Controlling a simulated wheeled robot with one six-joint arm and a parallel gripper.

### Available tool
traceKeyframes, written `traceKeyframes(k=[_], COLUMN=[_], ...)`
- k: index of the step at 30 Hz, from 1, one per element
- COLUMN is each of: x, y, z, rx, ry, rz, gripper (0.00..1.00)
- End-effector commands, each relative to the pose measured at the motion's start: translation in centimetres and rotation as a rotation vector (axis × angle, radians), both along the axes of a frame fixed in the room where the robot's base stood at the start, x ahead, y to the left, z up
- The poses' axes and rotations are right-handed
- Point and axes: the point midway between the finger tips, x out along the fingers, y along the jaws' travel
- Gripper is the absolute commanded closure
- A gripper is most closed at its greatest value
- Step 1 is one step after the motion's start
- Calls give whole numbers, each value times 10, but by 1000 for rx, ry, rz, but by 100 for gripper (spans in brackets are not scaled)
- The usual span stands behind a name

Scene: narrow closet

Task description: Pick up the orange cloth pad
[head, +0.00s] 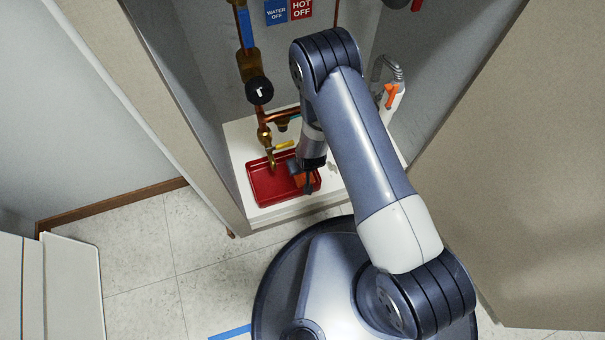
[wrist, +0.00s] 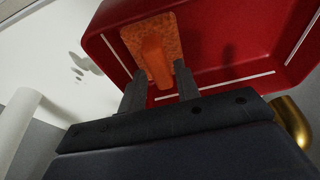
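The orange cloth pad (wrist: 148,35) lies in the red tray (wrist: 222,86), with a raised ridge or fold along its middle. My gripper (wrist: 160,84) is open, its two dark fingers apart at the near end of the pad, on either side of the ridge's line. Nothing is held between them. I cannot tell whether the fingertips touch the pad or tray. In the head view, the red tray (head: 262,190) sits low in the closet, and my gripper (head: 309,182) points down over its right part, partly hiding the orange pad (head: 298,180).
The tray stands on a white shelf (head: 240,142). Copper pipes with a brass spout (head: 270,157) and a yellow handle (head: 284,145) hang close left of my gripper. A white item with an orange part (head: 391,94) stands right. Closet walls are close on both sides.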

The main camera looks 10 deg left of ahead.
Motion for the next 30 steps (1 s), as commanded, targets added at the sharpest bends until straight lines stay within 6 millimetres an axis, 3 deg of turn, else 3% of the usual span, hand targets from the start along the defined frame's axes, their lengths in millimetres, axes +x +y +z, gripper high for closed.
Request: traceKeyframes(k=[8,19,30], x=[2,2,3], y=[1,1,0], z=[-5,-5,-1], rx=[0,0,1], ry=[0,0,-1], rz=[0,0,0], gripper=[70,100,100])
